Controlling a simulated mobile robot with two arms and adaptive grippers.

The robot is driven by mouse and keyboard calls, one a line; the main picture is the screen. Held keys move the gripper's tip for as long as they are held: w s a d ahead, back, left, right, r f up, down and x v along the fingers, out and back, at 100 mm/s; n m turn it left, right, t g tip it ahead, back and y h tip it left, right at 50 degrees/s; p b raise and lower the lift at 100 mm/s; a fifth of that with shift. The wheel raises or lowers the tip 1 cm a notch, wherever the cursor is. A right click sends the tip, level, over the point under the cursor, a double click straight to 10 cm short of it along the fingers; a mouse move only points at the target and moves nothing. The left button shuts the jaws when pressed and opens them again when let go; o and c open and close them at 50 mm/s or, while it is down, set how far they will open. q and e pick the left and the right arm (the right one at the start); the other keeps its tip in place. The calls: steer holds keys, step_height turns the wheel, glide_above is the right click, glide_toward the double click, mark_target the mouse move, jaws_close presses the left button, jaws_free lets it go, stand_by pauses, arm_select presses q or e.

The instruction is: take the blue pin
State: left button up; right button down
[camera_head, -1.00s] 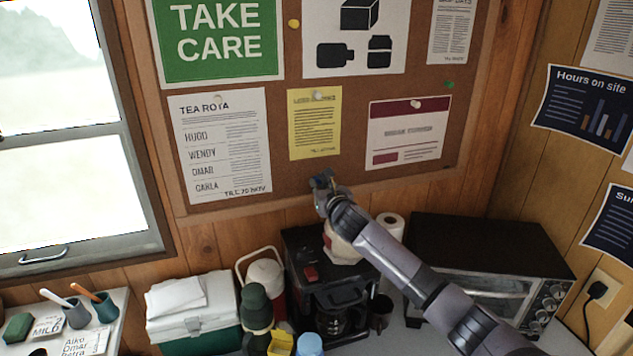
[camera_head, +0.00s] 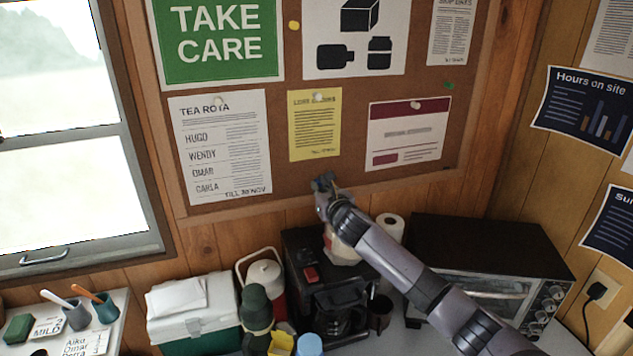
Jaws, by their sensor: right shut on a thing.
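My right gripper (camera_head: 323,184) is in front of the lower edge of the cork board (camera_head: 350,181), below the yellow sheet. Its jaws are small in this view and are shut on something. The blue pin cannot be made out apart from the jaws, and no blue pin shows elsewhere on the board. The thing between the jaws is taken to be that pin. My left gripper is not in view.
A yellow pin (camera_head: 294,25), a green pin (camera_head: 447,85) and several white pins are on the board. Below stand a coffee machine (camera_head: 305,250), a paper roll (camera_head: 391,226), a toaster oven (camera_head: 490,245) and a cool box (camera_head: 180,300). A window is at left.

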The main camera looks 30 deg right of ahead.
steer(key=shift+p+v, duration=0.7)
steer(key=shift+v, duration=1.15)
steer(key=shift+f, duration=0.2)
steer(key=shift+s, duration=0.1)
steer(key=shift+s+a+r+p, duration=0.2)
steer(key=shift+s+r+p, duration=0.25)
steer(key=shift+s+p, duration=0.3)
steer(key=shift+s+a+r+p, duration=0.2)
steer(key=shift+s+r+p, duration=0.35)
steer(key=shift+s, duration=0.2)
steer(key=shift+s+a+r+p, duration=0.15)
steer(key=shift+s+r+p, duration=0.25)
steer(key=shift+s+p, duration=0.35)
steer(key=shift+s, duration=0.15)
steer(key=shift+f, duration=0.1)
